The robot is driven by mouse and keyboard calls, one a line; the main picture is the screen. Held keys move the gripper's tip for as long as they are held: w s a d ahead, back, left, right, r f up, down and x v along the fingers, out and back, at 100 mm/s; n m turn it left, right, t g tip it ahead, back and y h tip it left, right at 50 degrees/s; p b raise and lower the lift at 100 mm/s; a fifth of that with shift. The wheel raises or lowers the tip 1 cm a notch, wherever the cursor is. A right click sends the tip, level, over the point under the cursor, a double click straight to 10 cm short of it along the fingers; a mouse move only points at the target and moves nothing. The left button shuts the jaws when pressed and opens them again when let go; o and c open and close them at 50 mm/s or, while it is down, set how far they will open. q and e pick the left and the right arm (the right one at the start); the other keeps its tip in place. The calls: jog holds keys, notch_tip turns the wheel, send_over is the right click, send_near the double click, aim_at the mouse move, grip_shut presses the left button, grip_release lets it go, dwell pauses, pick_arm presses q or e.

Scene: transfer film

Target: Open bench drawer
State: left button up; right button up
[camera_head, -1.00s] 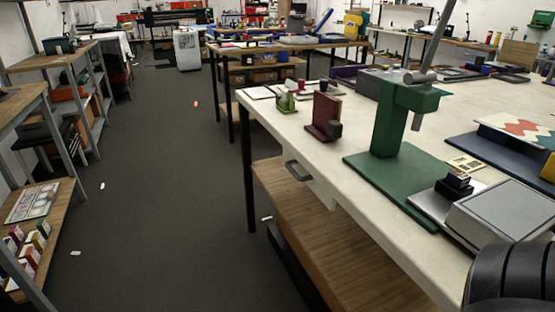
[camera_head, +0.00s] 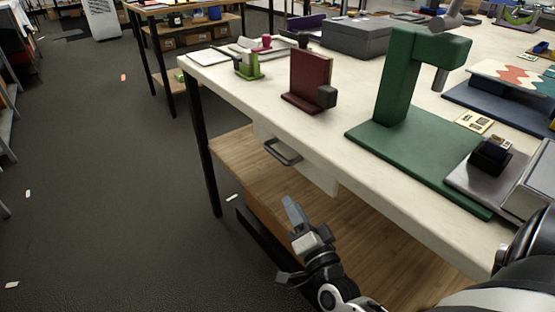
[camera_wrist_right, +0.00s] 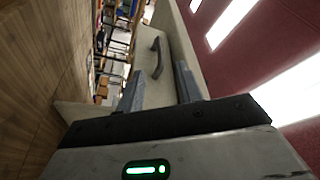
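The bench drawer (camera_head: 315,172) is a pale box under the near edge of the white-topped bench. It looks shut, with its front about level with the bench edge. Its dark grey curved handle (camera_head: 283,152) is on the drawer front. My right gripper (camera_head: 283,240) is open and empty, in front of and below the handle, apart from it. In the right wrist view, the handle (camera_wrist_right: 158,55) shows beyond and between the two spread fingers (camera_wrist_right: 157,85), with the drawer front (camera_wrist_right: 140,45) beside it. My left gripper is not in view.
The bench top (camera_head: 240,88) carries a green press (camera_head: 395,85), a dark red block (camera_head: 310,78) and a small green holder (camera_head: 247,68). A wooden lower shelf (camera_head: 350,225) lies under the drawer. A black bench leg (camera_head: 205,150) stands left of it. Floor at left is mostly clear.

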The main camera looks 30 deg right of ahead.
aim_at(276, 152)
jog(key=shift+m+h, duration=0.5)
jog(key=shift+h, duration=0.1)
jog(key=x, duration=1.1)
jog(key=d+x, duration=0.1)
jog(key=x, duration=0.4)
jog(key=shift+r, duration=0.25)
grip_shut()
